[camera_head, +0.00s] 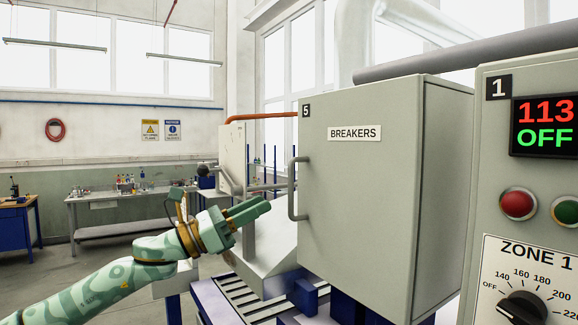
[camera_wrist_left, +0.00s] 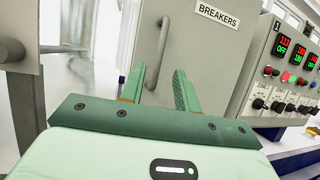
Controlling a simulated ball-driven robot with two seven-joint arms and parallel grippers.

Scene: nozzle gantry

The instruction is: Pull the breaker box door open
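The grey breaker box (camera_head: 443,190) has a front door (camera_head: 355,215) labelled BREAKERS, which looks flush with the box. A vertical grey bar handle (camera_head: 292,190) sits near the door's left edge. My left gripper (camera_head: 260,206) is just left of the handle in the head view, fingers pointing toward it. In the left wrist view the left gripper (camera_wrist_left: 158,80) is open and its fingers are apart, with nothing between them. Contact cannot be seen. My right gripper is out of view.
A control panel (camera_head: 498,200) with a display, buttons and a dial stands right of the box. Another grey cabinet (camera_head: 232,160) stands behind my left gripper. A slatted roller bed (camera_head: 240,300) lies below. Workbenches stand farther back left.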

